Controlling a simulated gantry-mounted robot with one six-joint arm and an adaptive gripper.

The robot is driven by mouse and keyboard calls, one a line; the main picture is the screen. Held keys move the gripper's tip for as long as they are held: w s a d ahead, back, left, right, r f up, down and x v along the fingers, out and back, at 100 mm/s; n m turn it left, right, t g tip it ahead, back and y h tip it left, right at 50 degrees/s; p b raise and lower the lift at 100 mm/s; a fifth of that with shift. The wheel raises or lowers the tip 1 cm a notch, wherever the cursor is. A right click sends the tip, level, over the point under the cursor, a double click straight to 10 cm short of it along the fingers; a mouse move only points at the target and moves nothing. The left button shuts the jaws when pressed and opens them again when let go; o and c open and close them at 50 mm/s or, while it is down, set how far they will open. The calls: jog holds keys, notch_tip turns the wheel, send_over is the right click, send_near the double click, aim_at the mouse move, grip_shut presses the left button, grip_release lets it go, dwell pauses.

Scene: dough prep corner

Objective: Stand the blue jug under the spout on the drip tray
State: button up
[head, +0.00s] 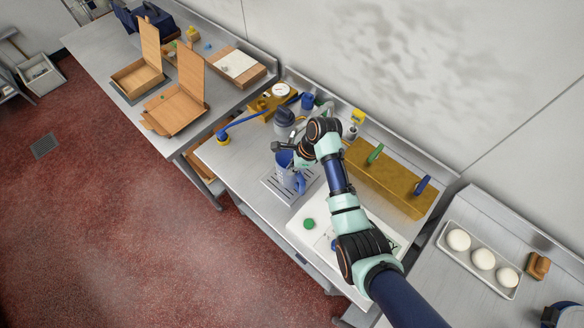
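The blue jug (285,162) appears upright over the slotted metal drip tray (272,187), with its blue handle to the lower right. I cannot tell whether its base touches the tray. A grey tap-like part (280,146), possibly the spout, shows just above the jug's rim. My gripper (302,161) is at the jug's upper right side, under my bent wrist. Its fingers are too small and too covered to show whether they are open or shut on the jug.
A yellow-brown box (388,180) with green and blue handles stands right of my arm. A white board (296,224) with a green knob (308,224) lies in front. A tray of dough balls (470,269) is far right.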

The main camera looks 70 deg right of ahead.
jog(key=o, duration=0.4)
jog(key=shift+c, duration=0.2)
jog(key=v, duration=1.2)
jog(key=shift+r+p, duration=0.15)
jog(key=shift+p, duration=0.15)
